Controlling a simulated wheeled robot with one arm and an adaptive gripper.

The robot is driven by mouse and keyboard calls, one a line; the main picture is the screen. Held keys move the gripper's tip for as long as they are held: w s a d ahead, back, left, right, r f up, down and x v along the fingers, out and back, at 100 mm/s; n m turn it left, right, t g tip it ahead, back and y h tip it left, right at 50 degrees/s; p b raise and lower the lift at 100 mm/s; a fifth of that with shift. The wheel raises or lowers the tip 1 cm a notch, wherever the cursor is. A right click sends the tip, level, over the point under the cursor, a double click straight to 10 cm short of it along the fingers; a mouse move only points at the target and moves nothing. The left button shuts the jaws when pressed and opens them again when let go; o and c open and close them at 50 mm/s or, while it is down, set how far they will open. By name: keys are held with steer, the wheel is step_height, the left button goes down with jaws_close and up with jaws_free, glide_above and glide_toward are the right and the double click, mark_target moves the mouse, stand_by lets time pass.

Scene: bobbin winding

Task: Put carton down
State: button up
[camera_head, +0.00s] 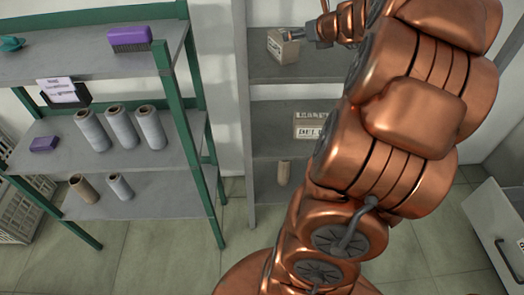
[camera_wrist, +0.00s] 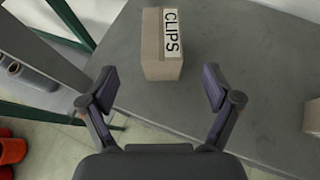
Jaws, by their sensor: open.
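A small brown carton (camera_wrist: 161,66) with a white "CLIPS" label stands on the grey shelf in the wrist view. My gripper (camera_wrist: 160,88) is open, with one finger to the left and one to the right of the carton's near end. Clear gaps show between both fingers and the carton, and most of it lies beyond the fingertips. In the head view the carton (camera_head: 280,47) sits on the upper visible shelf (camera_head: 263,69) of the grey unit. My gripper (camera_head: 308,35) is just to its right there; its fingertips are too small to make out.
Another labelled carton (camera_head: 312,126) and a brown tube (camera_head: 284,172) are on lower shelves. A brown object (camera_wrist: 313,115) shows at the wrist view's right edge. The green-framed rack (camera_head: 176,105) at left holds several grey spools (camera_head: 122,127) and a purple brush (camera_head: 129,38).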

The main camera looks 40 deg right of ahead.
steer(key=w+a+f+n+g+y, duration=0.15)
steer(key=a+n, duration=0.25)
steer(key=a, duration=0.4)
steer(key=w+a+f+n+y, duration=0.1)
steer(key=w+a+n+y, duration=0.15)
steer(key=a+n, duration=0.45)
steer(key=s+a+f+n+g+y, duration=0.2)
steer(key=s+a+n, duration=0.2)
steer(key=a, duration=0.6)
steer(key=s+a+f+n+g+y, duration=0.1)
steer(key=s+a+f+n+g, duration=0.3)
steer(key=a, duration=0.6)
steer(key=s+a+f+n+g, duration=0.2)
steer(key=s+a+n, duration=0.6)
steer(key=s+n, duration=0.15)
steer(key=s+d+f+n+g+h, duration=0.1)
steer(key=s+n+g+h, duration=0.1)
steer(key=s+n, duration=0.3)
steer(key=s+d+f+n+g+h, duration=0.1)
steer(key=s+n, duration=0.4)
steer(key=s, duration=0.5)
steer(key=shift+f+g+h, duration=0.4)
steer(key=shift+f+g, duration=0.15)
steer(key=shift+f, duration=0.05)
